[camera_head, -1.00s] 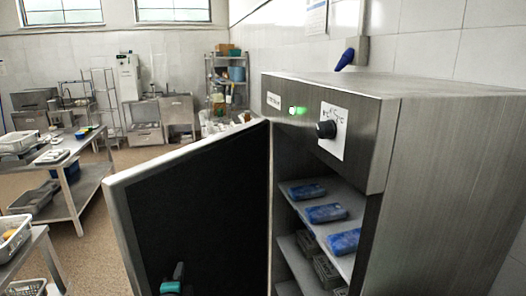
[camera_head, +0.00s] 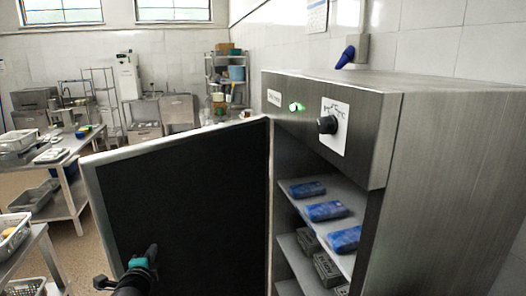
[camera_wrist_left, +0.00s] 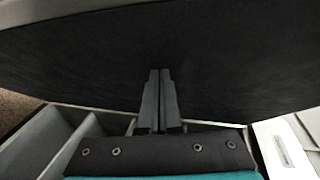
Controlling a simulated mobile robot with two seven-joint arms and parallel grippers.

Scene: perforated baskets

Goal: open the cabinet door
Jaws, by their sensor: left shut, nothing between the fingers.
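The steel cabinet (camera_head: 445,150) stands at the right in the head view. Its door (camera_head: 195,190) is swung wide open to the left, with its dark inner face toward me. My left gripper (camera_head: 152,250) is in front of the lower part of this inner face. In the left wrist view its fingers (camera_wrist_left: 160,75) are shut and empty, with their tips at or very near the dark door panel (camera_wrist_left: 80,55); I cannot tell if they touch. My right gripper is not in view.
A black knob (camera_head: 327,125) and green light (camera_head: 297,107) are on the front panel. Steel tables (camera_head: 66,195) with baskets stand at the left.

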